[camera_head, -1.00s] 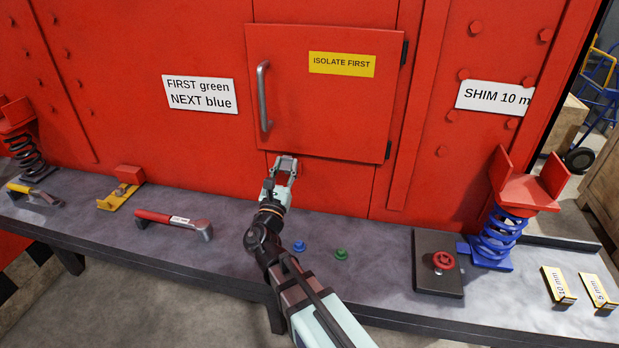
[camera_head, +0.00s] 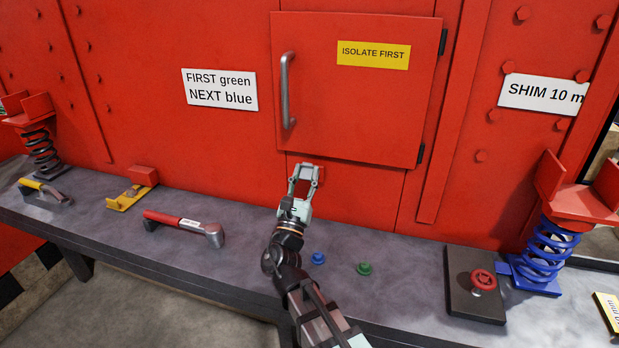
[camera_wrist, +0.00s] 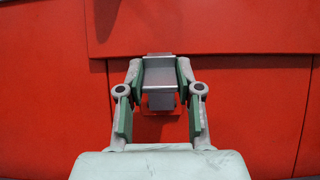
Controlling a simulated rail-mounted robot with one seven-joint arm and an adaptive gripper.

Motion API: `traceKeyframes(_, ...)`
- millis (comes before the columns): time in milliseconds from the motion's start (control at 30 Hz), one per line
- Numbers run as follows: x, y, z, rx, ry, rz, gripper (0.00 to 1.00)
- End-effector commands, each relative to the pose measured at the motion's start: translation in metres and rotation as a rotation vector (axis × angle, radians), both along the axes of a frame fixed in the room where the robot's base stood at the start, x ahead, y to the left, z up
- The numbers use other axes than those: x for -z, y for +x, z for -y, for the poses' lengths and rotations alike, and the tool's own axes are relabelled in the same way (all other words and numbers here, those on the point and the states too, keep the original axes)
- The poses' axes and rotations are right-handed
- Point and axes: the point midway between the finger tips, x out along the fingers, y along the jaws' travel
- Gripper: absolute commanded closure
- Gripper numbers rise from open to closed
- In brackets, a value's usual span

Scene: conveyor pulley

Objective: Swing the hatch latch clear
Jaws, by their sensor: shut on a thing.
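The red hatch (camera_head: 350,120) is closed flush in the red wall, with a grey bar handle (camera_head: 288,90) on its left side. My gripper (camera_head: 304,172) is just below the hatch's lower edge, left of its middle. In the wrist view its fingers (camera_wrist: 160,78) are shut on the grey metal latch (camera_wrist: 160,74), one on each side. The latch stands upright, its top reaching the hatch's lower edge (camera_wrist: 230,42). A small red mount (camera_wrist: 161,110) shows below it. My fingers mostly hide the latch in the head view.
A grey bench runs below the wall. On it are a red-handled tool (camera_head: 182,226), a blue knob (camera_head: 318,258), a green knob (camera_head: 364,268), a red handwheel (camera_head: 482,279) on a dark plate, and a blue spring (camera_head: 545,255) at right. A yellow sign (camera_head: 373,53) is on the hatch.

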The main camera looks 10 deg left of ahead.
Motion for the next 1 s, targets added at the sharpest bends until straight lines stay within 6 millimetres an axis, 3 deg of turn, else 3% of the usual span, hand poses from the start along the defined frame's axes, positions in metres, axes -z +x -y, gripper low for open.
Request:
traceKeyframes(200, -0.001, 0.001, 0.000, 0.001, 0.000, 0.001, 1.00)
traceKeyframes(233, -0.001, 0.001, 0.000, 0.001, 0.000, 0.001, 0.55)
traceKeyframes(267, -0.001, 0.001, 0.000, 0.001, 0.000, 0.001, 0.44)
traceKeyframes(300, -0.001, 0.001, 0.000, 0.001, 0.000, 0.001, 0.40)
traceKeyframes(667, -0.003, 0.000, 0.000, 0.001, 0.001, 0.000, 0.40)
traceKeyframes(1000, -0.042, 0.000, 0.000, 0.001, 0.002, 0.003, 0.40)
